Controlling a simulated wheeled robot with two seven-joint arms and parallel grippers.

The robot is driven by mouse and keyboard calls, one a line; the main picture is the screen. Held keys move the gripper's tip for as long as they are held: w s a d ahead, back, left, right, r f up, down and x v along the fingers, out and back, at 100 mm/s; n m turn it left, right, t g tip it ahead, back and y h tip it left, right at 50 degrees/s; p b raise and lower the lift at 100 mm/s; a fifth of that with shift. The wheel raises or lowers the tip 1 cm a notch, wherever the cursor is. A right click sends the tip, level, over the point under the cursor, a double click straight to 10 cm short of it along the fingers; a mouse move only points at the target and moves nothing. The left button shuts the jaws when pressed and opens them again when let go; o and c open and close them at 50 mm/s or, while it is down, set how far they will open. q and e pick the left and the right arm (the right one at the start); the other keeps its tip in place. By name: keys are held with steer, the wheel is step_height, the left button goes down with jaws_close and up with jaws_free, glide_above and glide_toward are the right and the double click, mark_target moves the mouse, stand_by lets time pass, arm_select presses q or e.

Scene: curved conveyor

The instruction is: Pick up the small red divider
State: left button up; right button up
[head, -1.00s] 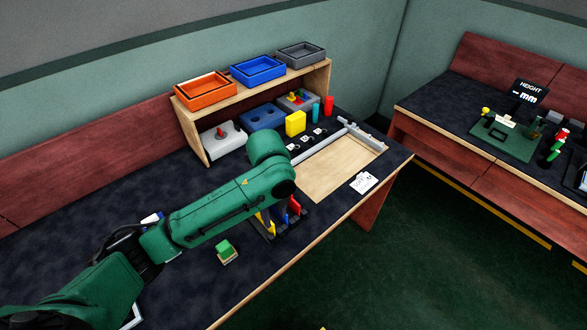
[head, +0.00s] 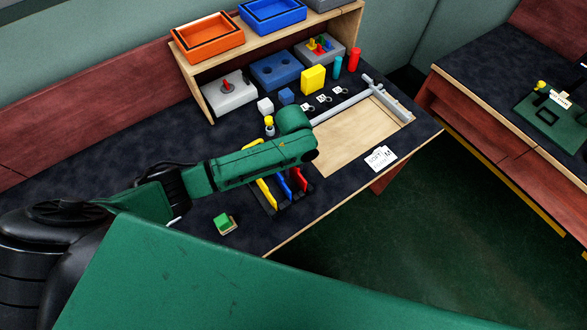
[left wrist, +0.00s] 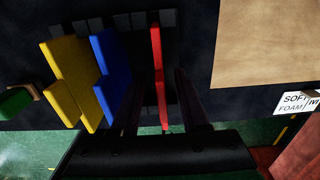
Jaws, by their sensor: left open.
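The small red divider (head: 299,179) stands in a dark slotted rack (head: 270,205), beside a blue divider (head: 283,184) and a yellow divider (head: 265,194). In the left wrist view the red divider (left wrist: 158,60) is a thin upright strip, right of the wider blue (left wrist: 111,70) and yellow (left wrist: 70,75) ones. My left gripper (left wrist: 158,84) is open, with one dark finger on each side of the red divider and visible gaps beside it. In the head view my wrist hides the fingertips. My right gripper is not in view.
A green block (head: 222,222) lies left of the rack near the table's front edge. A wooden board (head: 360,136) and white label cards (head: 380,158) lie to the right. A shelf with bins (head: 206,38) stands behind. A large green link of mine crosses the foreground.

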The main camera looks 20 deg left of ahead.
arm_select(q)
steer(key=shift+f, duration=0.75)
steer(key=shift+s+f, duration=0.15)
steer(key=shift+f, duration=0.1)
jaws_close()
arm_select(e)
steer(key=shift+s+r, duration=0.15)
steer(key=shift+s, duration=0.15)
